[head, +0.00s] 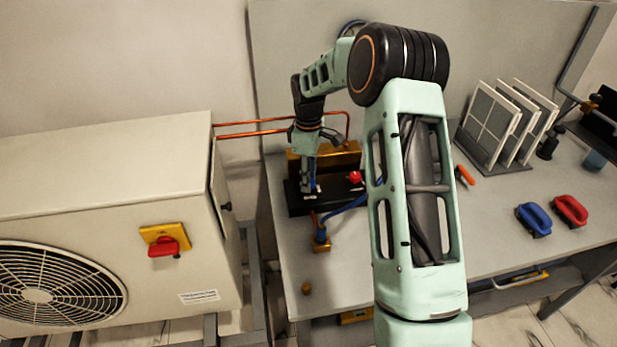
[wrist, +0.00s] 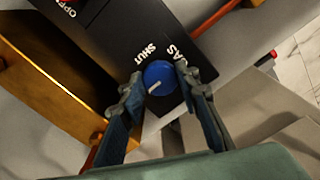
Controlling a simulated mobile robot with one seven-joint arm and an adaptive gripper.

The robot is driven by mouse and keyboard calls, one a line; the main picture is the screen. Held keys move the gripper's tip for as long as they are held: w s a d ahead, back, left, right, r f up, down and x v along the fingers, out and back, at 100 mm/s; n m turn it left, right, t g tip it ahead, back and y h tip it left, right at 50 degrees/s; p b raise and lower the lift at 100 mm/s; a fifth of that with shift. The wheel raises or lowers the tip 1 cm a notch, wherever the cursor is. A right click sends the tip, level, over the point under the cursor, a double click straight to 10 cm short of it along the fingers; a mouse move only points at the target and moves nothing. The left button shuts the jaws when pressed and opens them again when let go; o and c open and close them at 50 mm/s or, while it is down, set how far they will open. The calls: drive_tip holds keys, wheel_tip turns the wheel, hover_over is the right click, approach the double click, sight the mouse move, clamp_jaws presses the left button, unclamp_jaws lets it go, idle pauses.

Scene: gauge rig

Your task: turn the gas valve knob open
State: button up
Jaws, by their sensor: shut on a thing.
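The blue knob (wrist: 159,76) sits on a black panel (wrist: 120,38) beside white lettering that reads "GAS" and "SHUT". A short white mark on the knob points to the lower left of the wrist view. My gripper (wrist: 158,84) has one finger on each side of the knob and is shut on it. In the head view my gripper (head: 309,183) reaches down to the left part of the black panel (head: 297,207), and its fingers hide most of the knob.
A red knob (head: 355,177) stands to the right on the same panel, near "OPEN" lettering. A brass-coloured box (wrist: 50,80) is close beside my fingers. Copper pipes (head: 252,127) run behind.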

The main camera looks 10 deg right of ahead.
idle(0.4)
drive_tip(key=o, duration=1.1)
drive_tip(key=shift+o, duration=0.2)
wheel_tip(320, 180, up, 12)
drive_tip(key=shift+a, duration=0.1)
